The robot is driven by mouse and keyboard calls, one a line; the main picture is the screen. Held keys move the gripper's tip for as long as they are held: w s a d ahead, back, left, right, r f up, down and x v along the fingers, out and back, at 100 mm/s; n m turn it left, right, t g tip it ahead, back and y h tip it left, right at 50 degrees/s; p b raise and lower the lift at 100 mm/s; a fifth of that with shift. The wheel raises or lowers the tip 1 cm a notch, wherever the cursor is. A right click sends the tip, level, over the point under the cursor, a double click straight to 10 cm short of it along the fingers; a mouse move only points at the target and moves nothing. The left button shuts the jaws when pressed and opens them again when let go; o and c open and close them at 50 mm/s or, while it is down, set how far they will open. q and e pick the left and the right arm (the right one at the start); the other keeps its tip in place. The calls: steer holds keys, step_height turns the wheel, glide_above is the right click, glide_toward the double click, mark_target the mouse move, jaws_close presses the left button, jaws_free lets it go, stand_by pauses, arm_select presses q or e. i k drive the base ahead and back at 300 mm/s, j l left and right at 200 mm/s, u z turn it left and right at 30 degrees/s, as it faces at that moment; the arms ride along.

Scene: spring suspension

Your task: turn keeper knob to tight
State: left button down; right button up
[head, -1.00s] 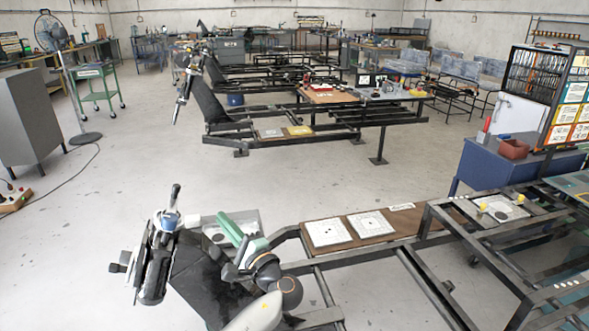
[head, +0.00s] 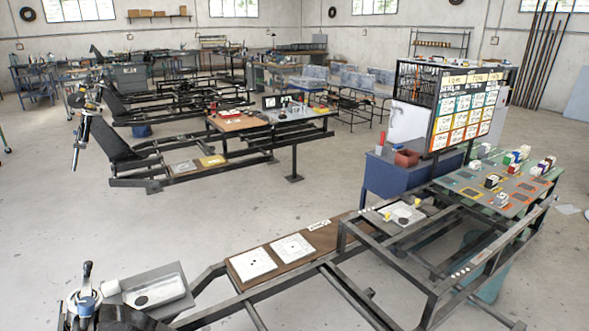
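I cannot make out a knob that is clearly the keeper knob in the head view. A pale square plate (head: 402,213) with a dark round patch lies on the black frame right of centre, with small yellow pieces (head: 387,214) at its edge. Two white square plates (head: 253,264) lie on a brown board (head: 326,235) on the near frame. A lever with a blue-grey clamp (head: 85,293) stands at the lower left, beside a grey tray (head: 156,288) with a dark oval. Neither of my grippers is in view.
A green table (head: 512,203) with coloured blocks stands at the right. Behind the near frame are a blue cabinet (head: 405,180) with a red bin (head: 406,158) and a rack of labelled cards (head: 465,110). A second black frame stands farther back. Open grey floor (head: 130,225) lies between the frames.

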mark_target(86, 304)
steer(key=u, duration=1.2)
